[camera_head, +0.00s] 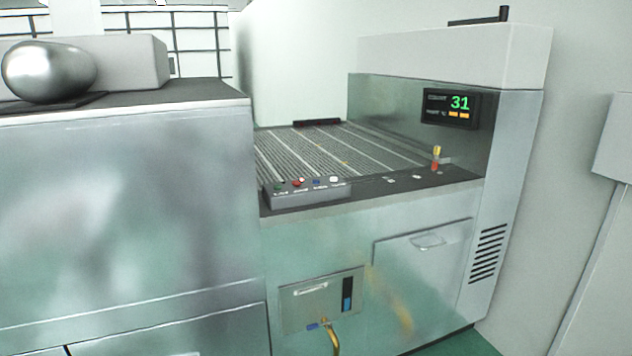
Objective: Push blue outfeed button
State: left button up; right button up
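A small blue button (316,181) sits on top of a grey control box (308,195) at the front edge of the conveyor machine. It is in a row with a green button (279,186), a red button (296,183) and a white button (334,179). The labels by the buttons are too small to read. Neither of my grippers is in view, and nothing covers the blue button.
A ribbed conveyor bed (330,150) lies behind the box. A display (452,108) reads 31. A red and yellow post (436,158) stands on the ledge to the right. A steel cabinet (120,220) with a shiny rounded object (48,70) on top fills the left.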

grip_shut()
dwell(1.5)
